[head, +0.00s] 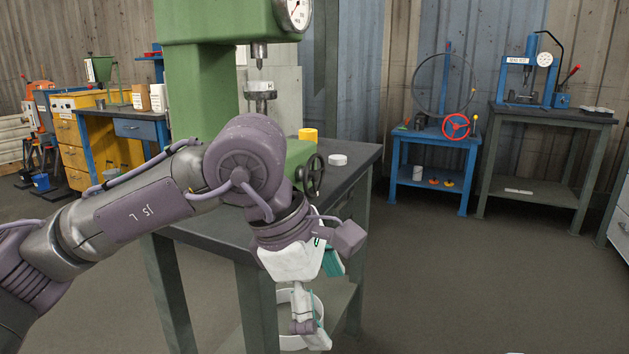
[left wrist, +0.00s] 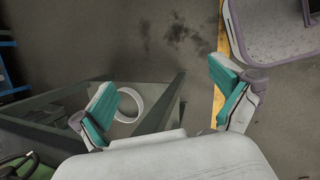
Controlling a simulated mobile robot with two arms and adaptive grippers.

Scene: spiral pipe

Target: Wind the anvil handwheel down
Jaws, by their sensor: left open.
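The green hardness tester (head: 205,95) stands on a dark workbench. Its anvil (head: 261,88) sits below the pointed indenter (head: 259,55), with a gap between them. The dark anvil handwheel (head: 313,175) is on the tester's right side, just right of my wrist in the head view. Part of a dark wheel (left wrist: 18,163) shows at the lower left of the left wrist view. My left gripper (head: 322,298) is open and empty, below the handwheel and beyond the bench edge, pointing down. Its spread fingers (left wrist: 163,95) touch nothing. My left arm hides part of the tester's lower body.
A yellow cylinder (head: 308,135) and a white disc (head: 338,160) lie on the bench. A blue stand with a red wheel (head: 456,126) and a blue press (head: 526,75) stand behind. Floor right of the bench is clear.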

